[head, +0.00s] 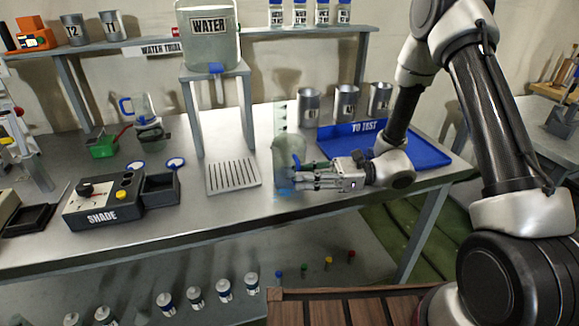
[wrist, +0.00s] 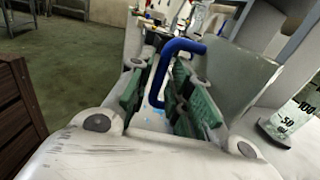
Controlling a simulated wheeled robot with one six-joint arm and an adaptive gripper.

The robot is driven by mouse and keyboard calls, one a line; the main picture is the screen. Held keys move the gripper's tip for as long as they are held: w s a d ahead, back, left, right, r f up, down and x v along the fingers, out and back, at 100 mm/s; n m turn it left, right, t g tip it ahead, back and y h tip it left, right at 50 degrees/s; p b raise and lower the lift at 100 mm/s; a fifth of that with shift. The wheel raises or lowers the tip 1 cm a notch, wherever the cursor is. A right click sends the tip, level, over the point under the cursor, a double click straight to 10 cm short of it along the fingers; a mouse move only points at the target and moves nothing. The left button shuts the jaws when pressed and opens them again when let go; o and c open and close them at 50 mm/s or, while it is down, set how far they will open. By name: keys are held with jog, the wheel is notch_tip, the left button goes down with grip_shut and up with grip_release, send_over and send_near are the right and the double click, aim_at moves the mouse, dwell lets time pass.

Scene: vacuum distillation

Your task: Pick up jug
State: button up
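A clear jug (head: 287,152) stands near the front edge of the steel bench in the head view, just left of my gripper (head: 300,177). Its blue handle (wrist: 162,80) shows in the wrist view, lying between the green-padded fingers of my gripper (wrist: 155,95). The fingers are apart, with a gap visible around the handle, so the gripper is open around it and not closed on it. My fingers partly cover the jug's lower part in the head view.
A blue tray (head: 430,152) marked TO TEST lies right of the gripper, with metal cups (head: 345,103) behind. The water tank (head: 208,45) stands on a raised stand to the left. A graduated cylinder (wrist: 288,118) is close at right in the wrist view.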

jog(key=shift+a, duration=0.95)
jog(key=shift+s, duration=0.1)
grip_shut()
jog(key=shift+r, duration=0.1)
